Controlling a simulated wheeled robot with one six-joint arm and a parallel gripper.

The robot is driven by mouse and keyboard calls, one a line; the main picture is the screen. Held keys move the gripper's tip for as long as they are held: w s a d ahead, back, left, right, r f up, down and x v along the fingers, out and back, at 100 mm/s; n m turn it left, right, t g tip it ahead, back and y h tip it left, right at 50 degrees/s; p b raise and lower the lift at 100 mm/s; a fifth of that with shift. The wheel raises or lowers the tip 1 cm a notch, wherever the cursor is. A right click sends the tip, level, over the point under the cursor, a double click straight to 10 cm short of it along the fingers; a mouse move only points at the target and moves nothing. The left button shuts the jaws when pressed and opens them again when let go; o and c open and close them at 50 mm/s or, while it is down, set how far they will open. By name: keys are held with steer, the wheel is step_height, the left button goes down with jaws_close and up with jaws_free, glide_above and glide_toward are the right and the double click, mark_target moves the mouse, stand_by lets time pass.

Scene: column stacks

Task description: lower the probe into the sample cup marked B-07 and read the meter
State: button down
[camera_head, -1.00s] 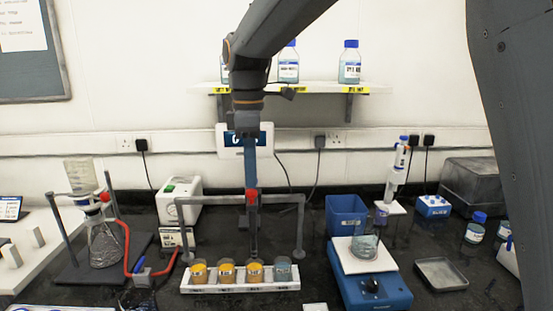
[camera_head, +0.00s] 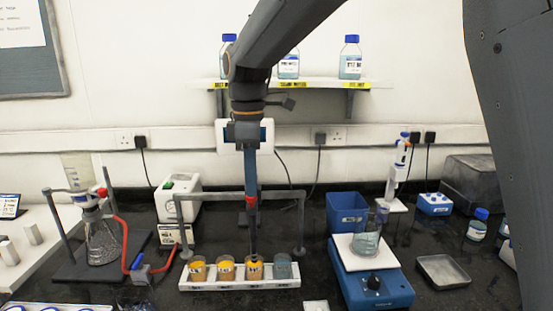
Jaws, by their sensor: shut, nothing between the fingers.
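My gripper (camera_head: 247,143) is shut and empty, at the top of the slim probe (camera_head: 250,180). The probe has a blue upper part, a red collar and a grey lower rod. It hangs upright at the grey frame's crossbar (camera_head: 285,195). Its tip appears at the third sample cup (camera_head: 255,270) from the left; whether it is inside or behind cannot be told. The white rack (camera_head: 240,284) holds three orange cups and a blue-grey cup (camera_head: 283,268). Their labels are too small to read, so B-07 cannot be picked out. A white-framed meter (camera_head: 223,138) on the wall is mostly hidden behind my gripper.
A blue stirrer (camera_head: 372,290) with a beaker stands right of the rack. A blue bin (camera_head: 346,210) and pipette stand (camera_head: 398,165) are behind it. A flask (camera_head: 102,240) with red tubing stands left. Bottles line the shelf (camera_head: 320,83) above.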

steer(key=shift+f+b, duration=0.6)
steer(key=shift+f, duration=0.95)
steer(key=shift+r+p, duration=3.15)
steer(key=shift+r, duration=0.45)
steer(key=s+d+f+m+b, duration=0.25)
steer(key=d+f+m, duration=0.25)
steer(key=d+f, duration=0.3)
steer(key=s+d+f+m+b, duration=0.2)
steer(key=s+d+f+m, duration=0.1)
steer(key=d+f+m, duration=0.5)
steer(key=s+d+f+m, duration=0.2)
steer(key=s+d, duration=0.1)
steer(key=s+d+f+m+t+b, duration=0.1)
steer(key=s+d+f, duration=0.2)
steer(key=s+d+f+m, duration=0.2)
steer(key=s+d+f, duration=0.1)
steer(key=shift+s+d+f+m+b, duration=0.1)
steer(key=shift+s+f+m+b, duration=0.05)
steer(key=shift+s+m+b, duration=0.2)
